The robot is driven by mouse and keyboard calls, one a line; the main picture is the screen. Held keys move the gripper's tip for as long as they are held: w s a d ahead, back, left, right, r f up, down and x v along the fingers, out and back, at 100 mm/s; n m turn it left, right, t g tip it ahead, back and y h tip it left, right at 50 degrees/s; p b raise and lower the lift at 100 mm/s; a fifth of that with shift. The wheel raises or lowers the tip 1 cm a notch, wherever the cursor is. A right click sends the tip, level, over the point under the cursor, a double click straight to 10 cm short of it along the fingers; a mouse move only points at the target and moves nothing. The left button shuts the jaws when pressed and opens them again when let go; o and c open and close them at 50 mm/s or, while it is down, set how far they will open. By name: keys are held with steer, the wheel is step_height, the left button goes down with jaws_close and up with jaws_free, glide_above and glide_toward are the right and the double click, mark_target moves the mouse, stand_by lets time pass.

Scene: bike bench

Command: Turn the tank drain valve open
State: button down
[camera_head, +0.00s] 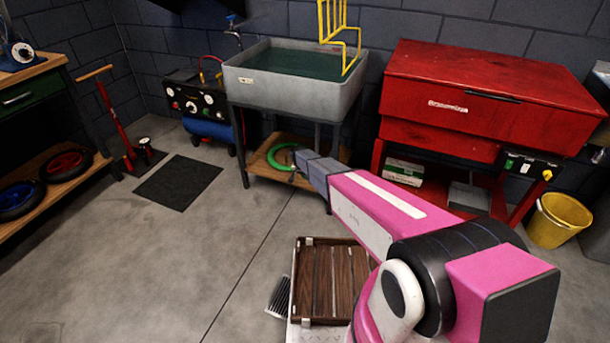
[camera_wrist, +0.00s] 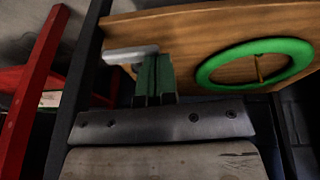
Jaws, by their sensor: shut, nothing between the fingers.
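The grey tank (camera_head: 245,85) stands on dark legs against the back wall and holds dark green liquid. I cannot make out its drain valve in the head view; the arm covers part of the space under the tank. In the wrist view a pale grey bar (camera_wrist: 131,53) lies just beyond the fingertips; I cannot tell if it is part of the valve. My gripper (camera_wrist: 155,92) is shut and empty, its dark green fingers close together near that bar. I cannot tell whether they touch it. In the head view my arm reaches to the tank's lower front.
A green ring (camera_wrist: 255,63) lies on the wooden shelf (camera_wrist: 190,30) below the tank. A red cabinet (camera_head: 480,85) stands to the right, with a yellow bucket (camera_head: 558,220) beside it. A wooden crate (camera_head: 299,285) is in the foreground. The floor to the left is mostly clear around a black mat (camera_head: 178,182).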

steer(key=shift+s+d+f+h, duration=0.1)
steer(key=shift+s+d+h, duration=0.15)
steer(key=shift+d+h, duration=0.05)
steer(key=shift+a+f+h, duration=0.1)
steer(key=shift+a+h, duration=0.15)
steer(key=shift+h, duration=0.15)
steer(key=shift+w+a+f+n+g+h, duration=0.1)
steer(key=shift+f+n+g+h, duration=0.15)
steer(key=shift+f+g+h, duration=0.7)
steer(key=shift+a+f+n+h, duration=0.15)
steer(key=shift+f+h, duration=0.45)
steer(key=shift+h, duration=1)
steer(key=shift+w+f+n+g+h, duration=0.1)
steer(key=shift+f+n+g+h, duration=0.3)
steer(key=shift+f+h, duration=0.6)
steer(key=shift+s+d, duration=0.1)
steer(key=shift+d, duration=0.05)
steer(key=shift+r, duration=0.15)
